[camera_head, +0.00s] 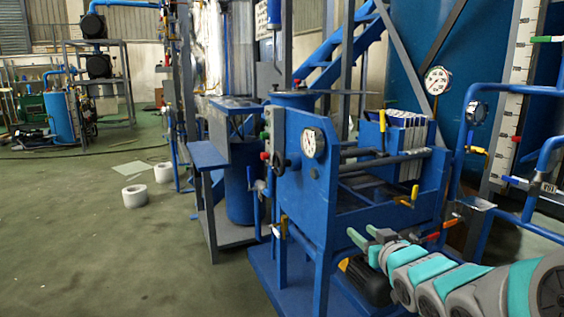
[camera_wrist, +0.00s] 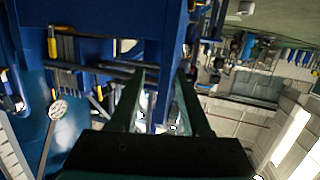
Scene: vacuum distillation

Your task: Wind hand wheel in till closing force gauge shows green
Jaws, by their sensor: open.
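The hand wheel (camera_head: 279,163) is small and dark and sits on the left end of the blue filter press frame (camera_head: 305,190). Beside it on the frame's end plate is a round white gauge (camera_head: 313,143), likely the closing force gauge; its needle and colour zones are too small to read. My gripper (camera_head: 366,238), with green fingers, is in front of the frame, low and to the right of the wheel and apart from it. In the wrist view my gripper (camera_wrist: 158,80) is open, with nothing held between the fingers. I cannot make out the wheel in that tilted view.
White press plates (camera_head: 405,132) stand in the frame. Yellow-handled valves (camera_head: 408,198) and a red-handled valve (camera_head: 432,237) stick out near my arm. Another dial (camera_head: 437,80) is by the large blue tank. Two white rolls (camera_head: 135,196) lie on the open green floor at left.

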